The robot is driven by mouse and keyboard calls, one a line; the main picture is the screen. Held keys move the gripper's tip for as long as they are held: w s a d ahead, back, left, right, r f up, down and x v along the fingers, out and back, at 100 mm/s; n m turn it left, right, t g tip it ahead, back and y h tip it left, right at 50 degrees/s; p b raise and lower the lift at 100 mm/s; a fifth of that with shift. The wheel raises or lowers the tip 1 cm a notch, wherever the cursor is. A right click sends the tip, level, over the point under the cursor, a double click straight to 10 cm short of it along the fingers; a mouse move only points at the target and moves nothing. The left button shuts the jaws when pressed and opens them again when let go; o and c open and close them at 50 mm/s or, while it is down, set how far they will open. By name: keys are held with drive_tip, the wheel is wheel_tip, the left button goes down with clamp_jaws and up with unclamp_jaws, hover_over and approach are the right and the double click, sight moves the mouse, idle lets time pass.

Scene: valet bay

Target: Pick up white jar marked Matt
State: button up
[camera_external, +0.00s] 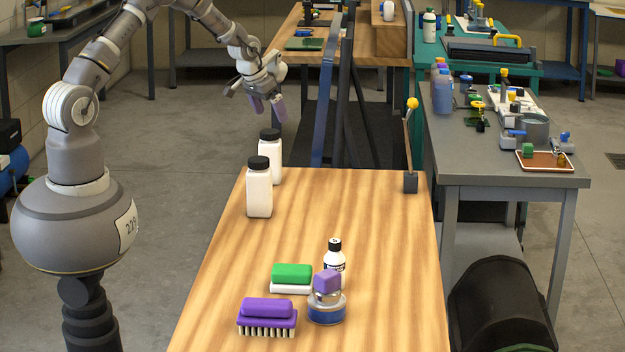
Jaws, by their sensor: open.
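Two white jars with black lids stand upright at the far left end of the wooden table: a nearer jar (259,195) and a farther jar (276,168) partly hidden behind it. A smaller white bottle (334,260) with a black cap and dark label stands nearer the front, partly hidden by a purple block. I cannot read "Matt" on any of them. My gripper (267,110) is open and empty, with its fingers pointing down. It appears beyond the jars in the picture, apart from them.
A purple brush (267,314), a green-and-white brush (292,277) and a blue-banded tin (326,308) under the purple block (327,281) stand near the front. A yellow-knobbed lever (410,150) rises at the far right corner. The middle of the wooden table (345,212) is clear.

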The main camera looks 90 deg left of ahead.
sight(270, 131)
drive_tip(key=f, duration=0.2)
drive_tip(key=a+f+b, duration=0.1)
drive_tip(key=f, duration=0.1)
drive_tip(key=shift+s, duration=0.3)
drive_tip(key=x, duration=0.1)
drive_tip(key=b+x, duration=0.1)
drive_tip(key=x, duration=0.1)
drive_tip(key=b+x, duration=0.1)
drive_tip(key=shift+s+d+f, duration=0.15)
drive_tip(key=shift+s+f, duration=0.15)
drive_tip(key=shift+f, duration=0.15)
drive_tip(key=shift+w+f, duration=0.15)
drive_tip(key=shift+f, duration=0.15)
drive_tip(key=shift+r, duration=0.15)
drive_tip(key=c, duration=1.6)
drive_tip(key=shift+r, duration=0.1)
drive_tip(key=shift+c, duration=0.2)
